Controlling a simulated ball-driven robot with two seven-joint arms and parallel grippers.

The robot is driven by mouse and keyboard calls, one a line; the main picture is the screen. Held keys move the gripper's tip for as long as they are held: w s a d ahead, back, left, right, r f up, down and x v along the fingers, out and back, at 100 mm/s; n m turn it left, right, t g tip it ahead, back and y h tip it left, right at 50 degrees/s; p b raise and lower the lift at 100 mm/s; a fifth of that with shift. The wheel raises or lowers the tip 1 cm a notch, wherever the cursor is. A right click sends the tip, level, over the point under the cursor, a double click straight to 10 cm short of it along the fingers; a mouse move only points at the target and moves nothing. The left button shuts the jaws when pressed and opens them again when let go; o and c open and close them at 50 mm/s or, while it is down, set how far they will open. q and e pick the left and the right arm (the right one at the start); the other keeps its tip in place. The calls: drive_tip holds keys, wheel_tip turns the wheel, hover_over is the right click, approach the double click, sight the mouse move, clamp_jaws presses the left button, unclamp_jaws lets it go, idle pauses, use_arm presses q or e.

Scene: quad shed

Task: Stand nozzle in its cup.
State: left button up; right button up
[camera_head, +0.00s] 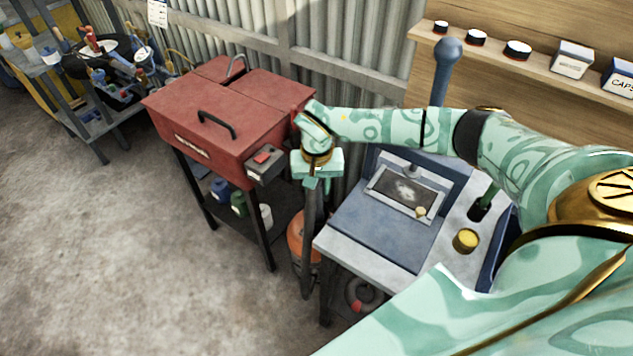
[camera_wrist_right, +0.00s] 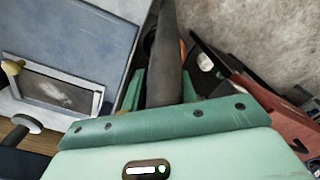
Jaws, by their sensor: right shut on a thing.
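My right gripper (camera_head: 313,184) points down between the red cabinet and the blue-grey bench. Its green fingers are shut around a long dark grey tube (camera_head: 308,235), which appears to be the nozzle. The tube hangs steeply below the gripper, and its lower end is near the floor. In the right wrist view the tube (camera_wrist_right: 166,50) runs away between the fingers (camera_wrist_right: 162,90). I cannot clearly make out the nozzle's cup. A dark opening (camera_head: 478,211) with a green rod in it is in the bench's right part. My left gripper is not in view.
The red cabinet (camera_head: 225,110) stands close on the left, with a grey box (camera_head: 264,164) on its front corner. The bench (camera_head: 375,235) with a framed panel is close on the right. An orange container (camera_head: 296,232) is behind the tube. Floor at left is clear.

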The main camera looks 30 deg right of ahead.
sight(316, 199)
drive_tip(key=shift+f+b, duration=1.25)
drive_tip(key=shift+f, duration=0.65)
drive_tip(key=shift+r, duration=0.1)
drive_tip(key=shift+a+p, duration=0.1)
drive_tip(key=shift+p, duration=0.3)
drive_tip(key=shift+f+b, duration=0.45)
drive_tip(key=shift+f, duration=0.2)
drive_tip(key=o, duration=0.8)
